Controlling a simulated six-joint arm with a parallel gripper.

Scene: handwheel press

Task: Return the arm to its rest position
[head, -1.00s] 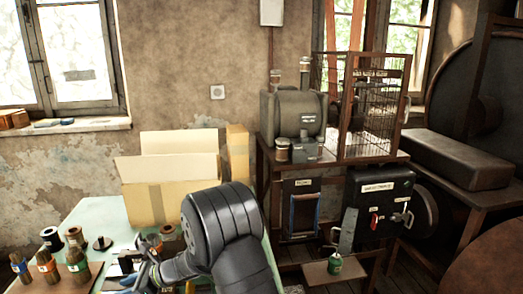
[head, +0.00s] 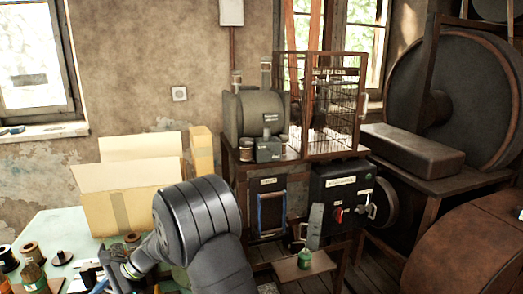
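My black arm (head: 200,222) rises from the bottom of the head view and bends at a large ribbed joint in front of the cardboard box. From there it reaches down and left over the pale green table (head: 52,228). My gripper (head: 112,271) is at the lower left, small and partly hidden among the items on the table. I cannot make out its fingertips or whether it holds anything.
An open cardboard box (head: 125,195) stands behind the arm. Spools (head: 32,252) and bottles (head: 33,278) stand left of the gripper. A machine bench with a wire cage (head: 322,105), a control box (head: 342,192) and a green can (head: 305,258) is on the right.

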